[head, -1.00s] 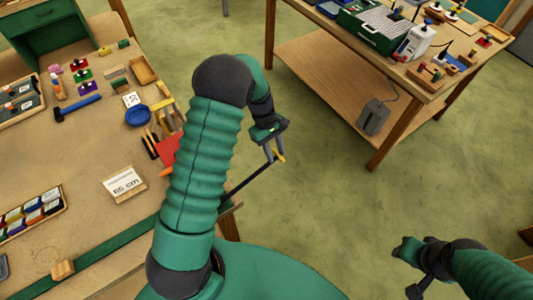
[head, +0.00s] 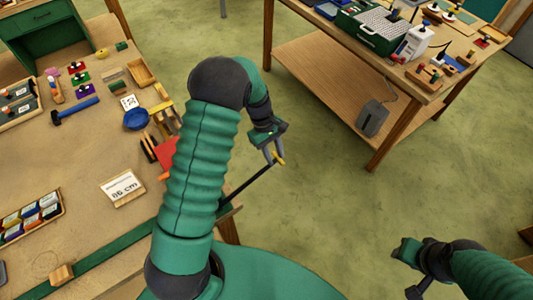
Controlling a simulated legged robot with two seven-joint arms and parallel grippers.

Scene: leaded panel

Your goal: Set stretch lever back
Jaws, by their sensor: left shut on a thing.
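The stretch lever (head: 248,182) is a thin dark rod sticking out over the floor from the right edge of the left bench, with a yellow tip at its outer end. My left gripper (head: 273,156) is shut on the lever near that tip. The lever's inner end is partly hidden behind my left arm. My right gripper (head: 407,268) is over the floor at the lower right, far from the lever; its jaws are too unclear to tell their state.
The left bench (head: 90,195) holds a card reading "86 cm" (head: 122,187), a blue bowl (head: 137,119), a blue-headed hammer (head: 75,111) and a tray of coloured blocks (head: 32,218). A second table (head: 370,70) stands at upper right. The green floor (head: 340,220) between is clear.

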